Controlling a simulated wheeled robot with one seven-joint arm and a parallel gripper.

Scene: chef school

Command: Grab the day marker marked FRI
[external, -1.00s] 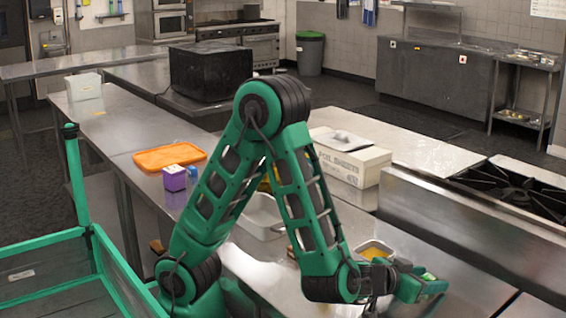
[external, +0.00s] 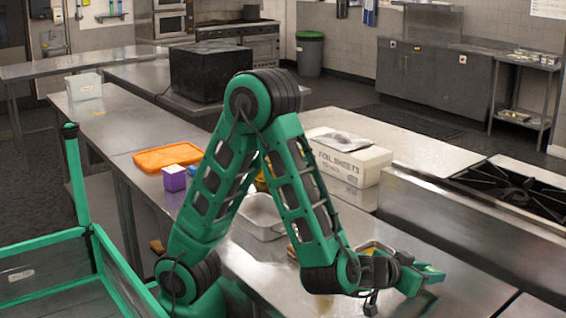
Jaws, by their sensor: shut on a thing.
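My gripper (external: 432,278) is at the lower right, above the steel counter (external: 455,245). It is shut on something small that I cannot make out. No lettering reading FRI can be read in this view. A purple box with a pale side (external: 174,178) stands on the counter left of my arm, far from my gripper. I cannot tell whether it bears a day name.
An orange tray (external: 168,156) lies behind the purple box. A metal pan (external: 262,222) sits partly behind my arm. A foil sheets box (external: 350,164) and a stove (external: 515,190) stand behind my gripper. A small pan (external: 378,246) is close behind my wrist.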

